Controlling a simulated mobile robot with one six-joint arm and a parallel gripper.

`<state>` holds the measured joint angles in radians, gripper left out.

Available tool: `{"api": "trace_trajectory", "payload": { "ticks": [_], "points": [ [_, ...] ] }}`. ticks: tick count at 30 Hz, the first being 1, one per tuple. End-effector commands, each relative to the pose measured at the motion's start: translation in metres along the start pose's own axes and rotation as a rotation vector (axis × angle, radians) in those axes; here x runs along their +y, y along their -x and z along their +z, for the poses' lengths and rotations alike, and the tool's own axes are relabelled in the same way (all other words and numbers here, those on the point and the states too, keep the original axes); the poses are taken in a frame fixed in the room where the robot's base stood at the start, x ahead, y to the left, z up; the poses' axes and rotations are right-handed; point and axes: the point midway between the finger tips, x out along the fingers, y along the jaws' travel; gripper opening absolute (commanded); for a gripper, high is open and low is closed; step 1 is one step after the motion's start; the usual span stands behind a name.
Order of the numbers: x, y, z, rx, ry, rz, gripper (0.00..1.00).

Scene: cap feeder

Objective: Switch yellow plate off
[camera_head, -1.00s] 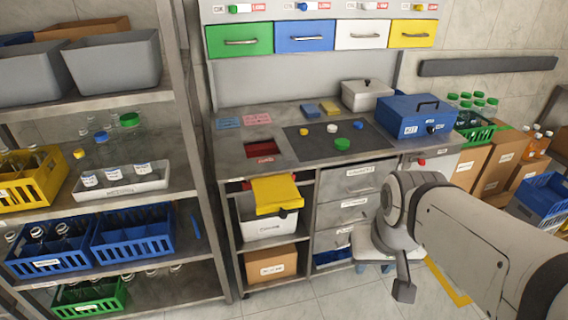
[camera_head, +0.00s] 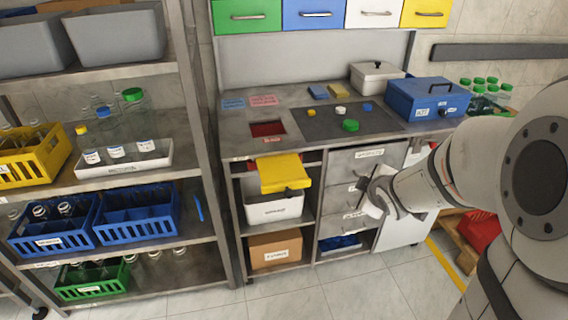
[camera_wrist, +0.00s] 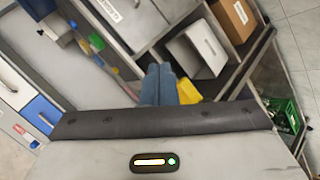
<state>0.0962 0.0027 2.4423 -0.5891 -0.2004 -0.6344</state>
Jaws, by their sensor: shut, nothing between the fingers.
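The yellow plate (camera_head: 283,173) sticks out at the front of the workbench, just under the tabletop edge and above a white bin. It also shows in the wrist view as a yellow patch (camera_wrist: 189,92), partly hidden behind my fingers. My gripper (camera_wrist: 160,70) has its blue-grey fingers together, with nothing between them. In the head view, my wrist end is in front of the drawers, to the right of the plate and apart from it; the fingertips are hard to make out there. Whether the fingers touch the plate cannot be told from the wrist view.
A grey drawer unit (camera_head: 352,160) stands right of the plate. The white bin (camera_head: 274,210) and a cardboard box (camera_head: 275,250) sit on shelves below it. A tall shelf with bottles and crates (camera_head: 138,212) stands at left. The floor in front is clear.

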Motion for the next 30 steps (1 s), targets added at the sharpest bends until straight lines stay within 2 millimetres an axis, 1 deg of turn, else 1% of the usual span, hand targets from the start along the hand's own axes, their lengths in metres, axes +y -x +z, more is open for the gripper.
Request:
{"api": "trace_trajectory", "payload": {
  "ticks": [1, 6, 9, 12, 16, 18, 21, 25, 30],
  "points": [
    [-0.007, -0.018, -0.002, 0.05, 0.073, 0.007, 0.0],
    [-0.025, -0.055, -0.025, 0.268, 0.332, 0.06, 0.0],
    [-0.043, -0.071, -0.039, 0.409, 0.463, 0.096, 0.0],
    [-0.063, -0.081, -0.052, 0.558, 0.573, 0.14, 0.0],
    [-0.09, -0.085, -0.066, 0.755, 0.678, 0.213, 0.0],
    [-0.103, -0.084, -0.07, 0.853, 0.713, 0.256, 0.0],
    [-0.118, -0.079, -0.074, 0.968, 0.741, 0.315, 0.0],
    [-0.13, -0.071, -0.076, 1.068, 0.753, 0.375, 0.0],
    [-0.134, -0.066, -0.077, 1.12, 0.756, 0.411, 0.0]
  ]
}}
